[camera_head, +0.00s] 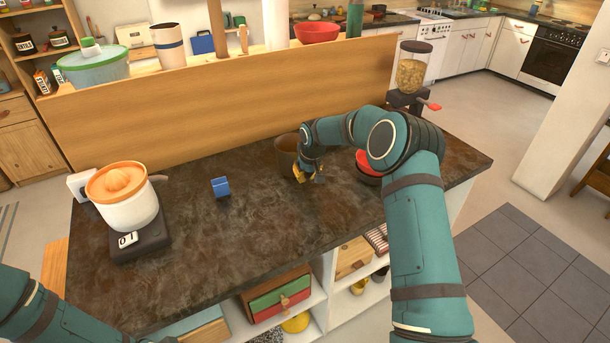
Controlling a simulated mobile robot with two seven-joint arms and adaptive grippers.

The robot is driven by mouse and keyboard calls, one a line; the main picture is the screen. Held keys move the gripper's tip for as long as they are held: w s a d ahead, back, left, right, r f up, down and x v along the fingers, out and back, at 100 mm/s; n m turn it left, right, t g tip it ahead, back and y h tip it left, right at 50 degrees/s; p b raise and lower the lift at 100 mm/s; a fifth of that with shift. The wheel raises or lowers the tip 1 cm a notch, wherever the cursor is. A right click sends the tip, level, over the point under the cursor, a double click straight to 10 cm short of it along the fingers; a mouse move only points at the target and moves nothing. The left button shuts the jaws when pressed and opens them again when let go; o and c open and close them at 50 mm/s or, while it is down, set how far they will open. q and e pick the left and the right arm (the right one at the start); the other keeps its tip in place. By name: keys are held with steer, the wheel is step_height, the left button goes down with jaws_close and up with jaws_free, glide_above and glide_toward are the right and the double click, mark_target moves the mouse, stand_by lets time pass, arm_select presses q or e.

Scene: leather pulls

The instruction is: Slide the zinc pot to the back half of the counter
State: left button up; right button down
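A brownish-grey pot (286,152), which I take to be the zinc pot, stands upright on the dark marbled counter (225,245). It is near the counter's back edge, close to the wooden back panel. My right gripper (308,177) points down just in front of the pot and hides its right and lower front. The fingertips are low, near the counter top. I cannot tell whether they touch the pot or how far apart they are. My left arm shows at the bottom left corner; its gripper is out of the picture.
A citrus juicer (125,200) stands on the counter's left. A small blue holder (221,187) stands left of the pot. A red bowl (367,163) is right of my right gripper, partly behind my arm. A grain dispenser (412,72) stands at the back right. The front middle is clear.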

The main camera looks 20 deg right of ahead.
steer(key=shift+s+r, duration=0.4)
steer(key=shift+r, duration=0.2)
steer(key=shift+s+r, duration=0.35)
steer(key=shift+r, duration=0.25)
arm_select(q)
steer(key=shift+r+p, duration=0.25)
steer(key=shift+p, duration=0.05)
arm_select(e)
steer(key=v, duration=0.7)
steer(key=shift+w+r, duration=0.2)
steer(key=shift+r, duration=0.05)
